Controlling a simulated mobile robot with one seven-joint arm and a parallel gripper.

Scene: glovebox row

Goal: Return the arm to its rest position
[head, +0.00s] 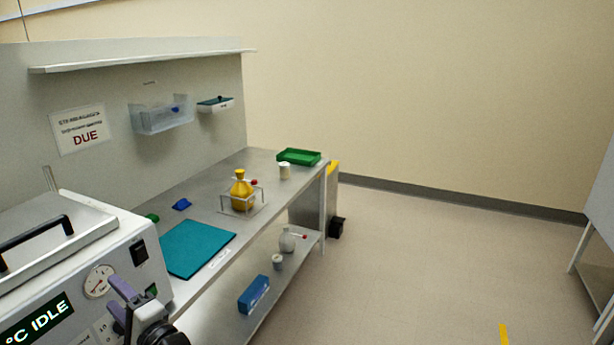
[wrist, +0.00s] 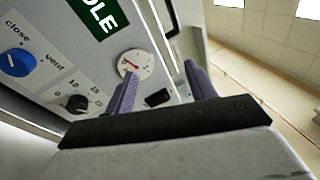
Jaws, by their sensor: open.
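My gripper (head: 119,297) shows at the lower left of the head view, in front of the white instrument's front panel. Its two purple fingers also show in the wrist view (wrist: 160,72), spread apart with nothing between them. The white instrument (head: 148,262) has a dark display reading "°C IDLE", a round gauge (head: 99,282) and a black handle on its lid. In the wrist view the panel is close beyond the fingers, with the gauge (wrist: 136,64), a blue knob (wrist: 17,61) and a black knob (wrist: 77,103). I cannot tell whether a finger touches the panel.
A steel bench (head: 215,206) runs back from the instrument. It holds a teal mat (head: 196,249), a yellow flask (head: 242,194) in a wire stand and a green tray (head: 299,157). A lower shelf carries a blue box (head: 254,294).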

